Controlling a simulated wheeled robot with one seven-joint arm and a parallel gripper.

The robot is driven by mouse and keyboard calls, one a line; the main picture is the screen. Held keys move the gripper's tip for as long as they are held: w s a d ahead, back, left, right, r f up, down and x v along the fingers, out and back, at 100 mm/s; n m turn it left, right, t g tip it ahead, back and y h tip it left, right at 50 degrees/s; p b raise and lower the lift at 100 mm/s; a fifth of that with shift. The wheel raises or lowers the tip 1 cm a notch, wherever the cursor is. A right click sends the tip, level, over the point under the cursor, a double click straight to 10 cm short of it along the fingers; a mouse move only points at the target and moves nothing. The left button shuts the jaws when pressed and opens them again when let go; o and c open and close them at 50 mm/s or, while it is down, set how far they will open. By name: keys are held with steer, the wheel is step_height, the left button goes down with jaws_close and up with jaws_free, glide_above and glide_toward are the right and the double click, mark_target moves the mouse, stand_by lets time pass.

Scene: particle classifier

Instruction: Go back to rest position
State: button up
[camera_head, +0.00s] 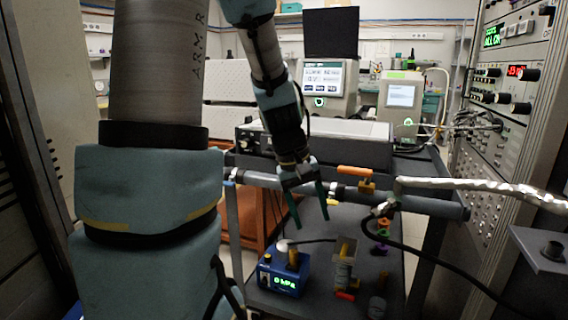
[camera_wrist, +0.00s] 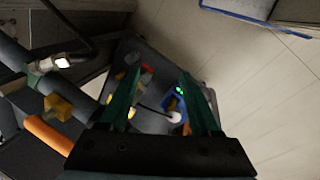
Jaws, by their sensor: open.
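My gripper (camera_head: 311,208) hangs in the air above the dark cart top (camera_head: 318,219), with its two green fingers pointing down. The fingers are apart and nothing shows between them. In the wrist view my gripper (camera_wrist: 160,105) is also spread, with the cart top and its small items below and beyond the fingertips. My arm comes down from the top of the head view, bent over the cart.
A blue gauge box (camera_head: 283,276) reading "0 kPa" stands on the cart. Beside it is a small clear container (camera_head: 344,277) with yellow on it. A horizontal pipe with an orange-handled valve (camera_head: 355,171) crosses behind my gripper. An instrument rack (camera_head: 505,130) stands at the right.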

steer(key=s+a+f+m+t+y+b, duration=0.1)
steer(key=s+a+f+m+y+b, duration=0.25)
steer(key=a, duration=0.85)
step_height(320, 180, up, 15)
steer(key=n+p, duration=0.1)
steer(key=p, duration=1.7)
steer(key=shift+s+a, duration=0.2)
steer(key=shift+s, duration=0.2)
